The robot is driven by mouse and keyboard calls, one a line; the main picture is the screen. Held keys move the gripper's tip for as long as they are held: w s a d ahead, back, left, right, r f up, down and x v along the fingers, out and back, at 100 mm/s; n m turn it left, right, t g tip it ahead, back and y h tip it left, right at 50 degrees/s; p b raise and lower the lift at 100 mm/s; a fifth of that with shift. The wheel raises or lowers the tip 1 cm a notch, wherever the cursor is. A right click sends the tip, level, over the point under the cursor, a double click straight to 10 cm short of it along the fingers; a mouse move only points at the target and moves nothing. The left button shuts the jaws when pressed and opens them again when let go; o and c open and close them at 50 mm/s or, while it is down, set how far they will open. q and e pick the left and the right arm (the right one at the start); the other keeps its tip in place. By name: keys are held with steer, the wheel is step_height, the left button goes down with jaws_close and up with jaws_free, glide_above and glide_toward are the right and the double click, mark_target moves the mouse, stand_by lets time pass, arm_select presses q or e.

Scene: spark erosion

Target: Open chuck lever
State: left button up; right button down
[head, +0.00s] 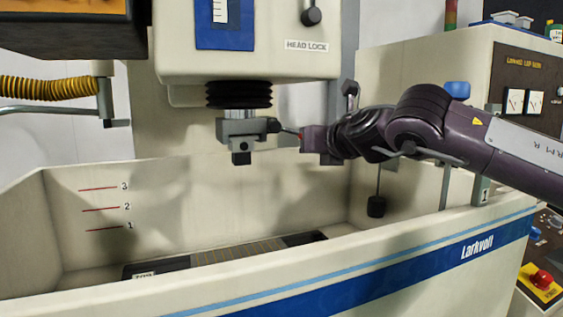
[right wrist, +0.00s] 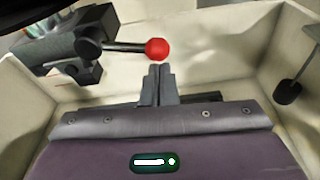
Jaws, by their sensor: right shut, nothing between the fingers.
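The chuck (head: 240,133) is a grey block under the black bellows of the machine head. It also shows at the upper left in the right wrist view (right wrist: 75,45). Its lever (right wrist: 125,46) is a dark rod pointing right and ends in a red ball knob (right wrist: 157,49). In the head view the lever (head: 288,130) reaches toward my right gripper (head: 303,138), which mostly hides the knob. My right gripper (right wrist: 158,68) is shut and empty, its fingertips just below the knob in the wrist view. I cannot tell if they touch it. My left gripper is not in view.
The cream tank (head: 180,205) with level marks surrounds the space below the chuck. A dark slatted plate (head: 220,256) lies on its floor. A black float (head: 376,206) hangs on a rod at the right. A yellow hose (head: 50,89) is at the left.

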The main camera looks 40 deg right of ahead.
steer(key=shift+d+r+n+h, duration=0.15)
steer(key=shift+r+n, duration=0.15)
steer(key=shift+r, duration=0.2)
steer(key=shift+d+r+n+h, duration=0.15)
steer(key=shift+r+n, duration=0.15)
steer(key=shift+r, duration=0.15)
steer(key=shift+s, duration=0.1)
